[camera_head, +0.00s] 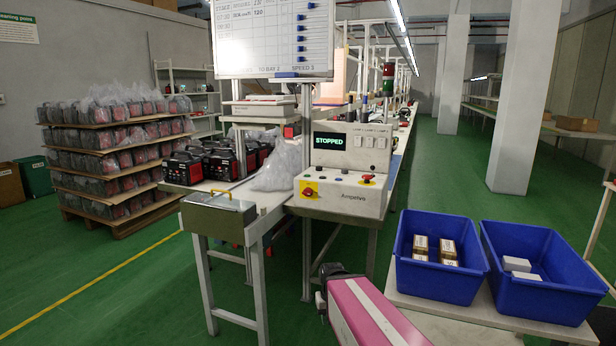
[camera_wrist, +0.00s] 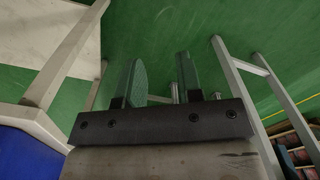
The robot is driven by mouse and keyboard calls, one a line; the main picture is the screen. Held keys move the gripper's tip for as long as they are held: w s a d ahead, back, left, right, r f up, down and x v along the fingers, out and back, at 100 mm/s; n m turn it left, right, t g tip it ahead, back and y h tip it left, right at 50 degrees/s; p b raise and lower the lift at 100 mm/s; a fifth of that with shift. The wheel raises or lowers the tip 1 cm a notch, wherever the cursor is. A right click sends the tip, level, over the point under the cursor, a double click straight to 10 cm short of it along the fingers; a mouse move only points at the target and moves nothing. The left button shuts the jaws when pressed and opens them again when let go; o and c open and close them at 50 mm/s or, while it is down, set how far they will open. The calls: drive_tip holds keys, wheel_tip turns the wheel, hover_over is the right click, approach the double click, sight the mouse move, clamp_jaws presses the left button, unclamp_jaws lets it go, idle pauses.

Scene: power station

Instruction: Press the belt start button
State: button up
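The control box (camera_head: 345,200), pale with a sloped face, stands at the front end of the belt line in the head view. Its display (camera_head: 329,141) reads "STOPPED". A row of small buttons (camera_head: 338,178) sits below the display; I cannot tell which one starts the belt.
Two blue bins (camera_head: 437,281) (camera_head: 540,296) with small boxes stand on a table at the right. A metal box with a yellow handle (camera_head: 218,215) is left of the control box. A loaded pallet (camera_head: 110,208) stands at the far left. Green floor is clear between.

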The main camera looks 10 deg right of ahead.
clamp_jaws()
drive_tip(key=shift+a, duration=0.1)
idle(1.4)
